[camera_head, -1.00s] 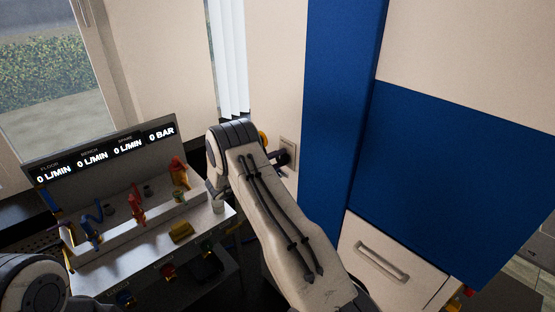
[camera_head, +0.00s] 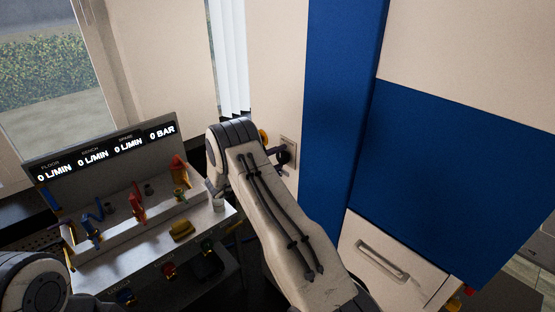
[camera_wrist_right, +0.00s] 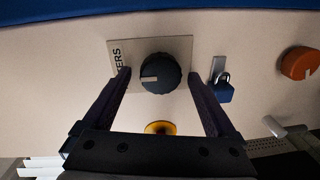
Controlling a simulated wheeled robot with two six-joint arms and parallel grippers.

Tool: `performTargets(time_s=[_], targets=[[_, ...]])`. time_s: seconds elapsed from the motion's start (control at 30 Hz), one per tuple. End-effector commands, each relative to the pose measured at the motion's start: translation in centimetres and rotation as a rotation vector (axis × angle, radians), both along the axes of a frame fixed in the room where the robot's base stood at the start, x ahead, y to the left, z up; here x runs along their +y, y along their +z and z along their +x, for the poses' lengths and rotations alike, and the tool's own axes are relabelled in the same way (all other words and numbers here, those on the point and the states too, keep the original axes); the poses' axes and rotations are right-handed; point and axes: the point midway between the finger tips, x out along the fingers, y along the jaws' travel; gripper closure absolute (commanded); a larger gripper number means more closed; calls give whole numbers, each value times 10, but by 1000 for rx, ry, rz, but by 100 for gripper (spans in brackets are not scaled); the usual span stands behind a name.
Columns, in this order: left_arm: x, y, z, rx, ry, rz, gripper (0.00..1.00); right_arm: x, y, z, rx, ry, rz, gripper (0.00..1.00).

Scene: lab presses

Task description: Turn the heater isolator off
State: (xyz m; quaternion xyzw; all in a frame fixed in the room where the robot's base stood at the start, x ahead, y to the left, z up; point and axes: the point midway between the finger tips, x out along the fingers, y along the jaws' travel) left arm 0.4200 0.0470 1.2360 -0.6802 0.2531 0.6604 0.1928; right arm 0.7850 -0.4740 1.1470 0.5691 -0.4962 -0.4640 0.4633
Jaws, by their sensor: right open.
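The heater isolator is a round black knob (camera_wrist_right: 160,73) with a pale pointer mark on its left side in the right wrist view. It sits on a beige plate (camera_wrist_right: 185,45) whose lettering ends in "ERS"; the rest is hidden. My right gripper (camera_wrist_right: 160,76) is open, with one finger on each side of the knob. I cannot tell whether the fingers touch it. In the head view the wall plate (camera_head: 290,146) is partly hidden behind my right wrist. My left gripper is not in view; only part of my left arm shows at lower left.
A blue padlock (camera_wrist_right: 222,91) and an orange knob (camera_wrist_right: 299,63) are right of the isolator. A yellow round part (camera_wrist_right: 161,128) is below it. In the head view, a bench panel (camera_head: 105,150) with zero readouts stands left, and a blue panel (camera_head: 450,180) right.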

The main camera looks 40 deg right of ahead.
Motion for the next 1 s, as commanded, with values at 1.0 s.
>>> performTargets(time_s=[1.0], targets=[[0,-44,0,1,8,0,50,103,7,-8,0,2,0,8]])
